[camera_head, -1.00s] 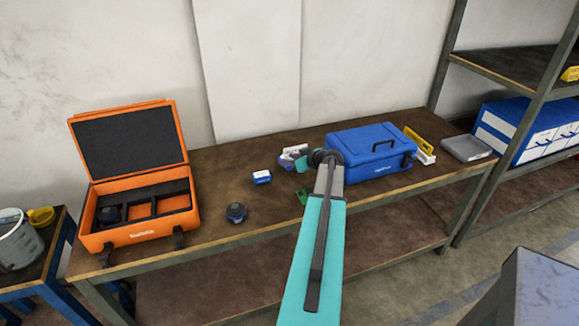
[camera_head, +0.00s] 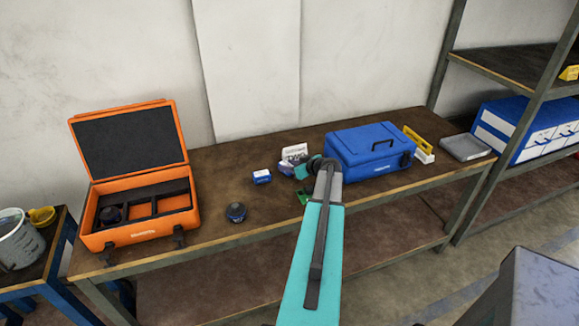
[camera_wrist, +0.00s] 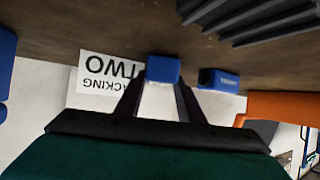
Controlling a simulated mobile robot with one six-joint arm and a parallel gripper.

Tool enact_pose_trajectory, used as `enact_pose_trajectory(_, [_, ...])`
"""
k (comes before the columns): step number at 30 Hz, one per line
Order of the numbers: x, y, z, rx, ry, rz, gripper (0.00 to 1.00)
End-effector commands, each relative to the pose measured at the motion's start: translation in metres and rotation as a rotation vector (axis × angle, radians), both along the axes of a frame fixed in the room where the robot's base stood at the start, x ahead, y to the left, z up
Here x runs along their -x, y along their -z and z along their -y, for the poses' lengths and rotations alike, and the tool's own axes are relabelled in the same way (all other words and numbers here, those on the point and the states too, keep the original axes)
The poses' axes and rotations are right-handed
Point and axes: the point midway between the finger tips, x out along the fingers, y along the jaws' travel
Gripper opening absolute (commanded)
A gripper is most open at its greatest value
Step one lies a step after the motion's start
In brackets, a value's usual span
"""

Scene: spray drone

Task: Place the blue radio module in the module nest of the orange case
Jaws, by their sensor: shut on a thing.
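My gripper (camera_wrist: 160,95) is shut on a blue block (camera_wrist: 163,68), which appears to be the radio module. The head view shows my gripper (camera_head: 300,171) at mid-bench, left of the blue toolbox; the block is partly hidden there. Another small blue box with a white label (camera_head: 261,177) sits to its left on the bench and shows in the wrist view (camera_wrist: 218,80). The orange case (camera_head: 138,236) stands open at the bench's left end. Its dark insert has several compartments; the left one holds a dark round part (camera_head: 110,214), and others look empty.
A dark round part (camera_head: 236,212) lies between case and gripper. A green item (camera_head: 305,197) lies near the arm. The blue toolbox (camera_head: 370,152) stands to the right. Bare bench lies around the loose parts.

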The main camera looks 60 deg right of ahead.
Motion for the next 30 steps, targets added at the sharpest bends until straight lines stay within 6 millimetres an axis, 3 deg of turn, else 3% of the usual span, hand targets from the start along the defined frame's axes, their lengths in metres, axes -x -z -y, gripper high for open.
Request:
enact_pose_trajectory(6, [0.0,0.002,0.0,-0.001,0.0,0.0,0.11])
enact_pose_trajectory(7, [0.0,0.003,0.0,0.0,0.0,0.0,0.4])
enact_pose_trajectory(10, [0.0,0.003,0.0,0.0,0.0,0.0,0.54])
enact_pose_trajectory(24, [0.0,0.0,0.0,0.001,0.0,0.0,0.54])
enact_pose_trajectory(30, [0.017,-0.008,-0.005,0.0,0.001,0.001,0.54])
